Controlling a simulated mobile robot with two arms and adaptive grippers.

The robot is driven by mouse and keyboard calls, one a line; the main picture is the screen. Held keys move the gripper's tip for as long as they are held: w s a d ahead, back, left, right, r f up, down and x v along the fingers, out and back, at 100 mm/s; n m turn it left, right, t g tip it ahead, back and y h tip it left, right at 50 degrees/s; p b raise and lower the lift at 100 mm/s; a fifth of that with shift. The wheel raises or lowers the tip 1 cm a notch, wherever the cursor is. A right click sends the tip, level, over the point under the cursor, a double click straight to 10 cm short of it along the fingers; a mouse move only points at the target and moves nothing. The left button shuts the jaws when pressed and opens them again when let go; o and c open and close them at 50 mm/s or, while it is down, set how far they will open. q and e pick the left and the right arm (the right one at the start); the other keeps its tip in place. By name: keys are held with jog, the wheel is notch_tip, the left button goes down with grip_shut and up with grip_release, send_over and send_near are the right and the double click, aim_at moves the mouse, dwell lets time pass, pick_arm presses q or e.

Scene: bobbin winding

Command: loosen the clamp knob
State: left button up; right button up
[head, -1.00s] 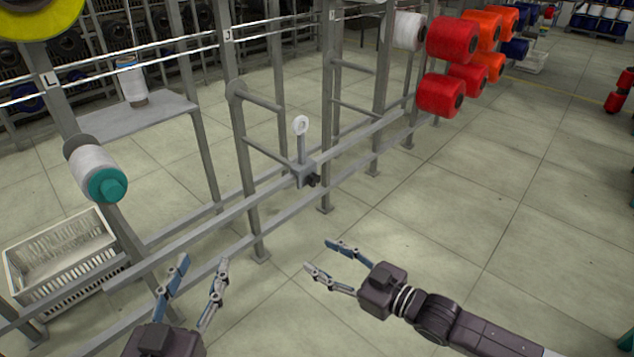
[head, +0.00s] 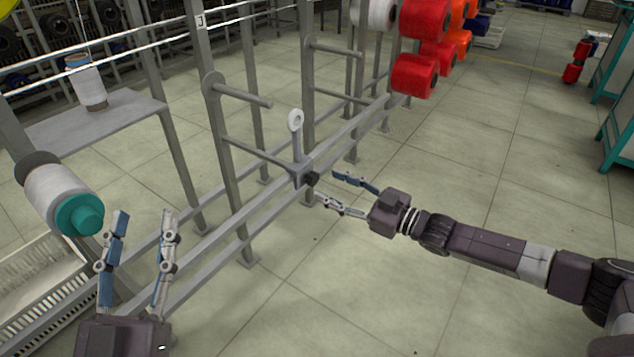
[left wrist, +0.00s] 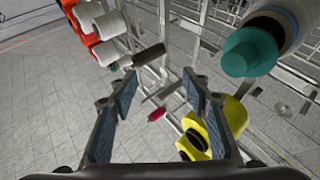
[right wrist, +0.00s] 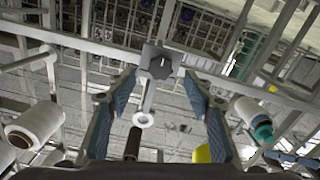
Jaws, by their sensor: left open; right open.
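The clamp knob (head: 312,178) is a small dark knob on the side of a grey clamp block (head: 299,173) on the rack's horizontal rail. A post with a white ring eyelet (head: 295,121) rises from the block. In the right wrist view the dark lobed knob (right wrist: 160,67) lies ahead, between and beyond the fingertips. My right gripper (head: 334,189) is open and empty, just right of the knob and apart from it. My left gripper (head: 144,214) is open and empty at the lower left, away from the clamp, near a white bobbin with a teal end (head: 79,213).
Grey rack uprights and rails (head: 229,165) run diagonally beside both grippers. Red bobbins (head: 414,76) hang at the far upper right. A white crate (head: 40,285) stands at the lower left.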

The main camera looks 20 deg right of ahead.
aim_at(316, 180)
pick_arm(q)
jog(key=s+r+t, duration=0.3)
jog(key=r, duration=0.2)
jog(key=shift+s+a+h+b, duration=0.15)
jog(key=shift+a+h+b, duration=0.05)
jog(key=shift+h+b, duration=0.25)
pick_arm(e)
jog(key=shift+x, duration=2.25)
jog(key=shift+c, duration=0.2)
jog(key=c, duration=1.1)
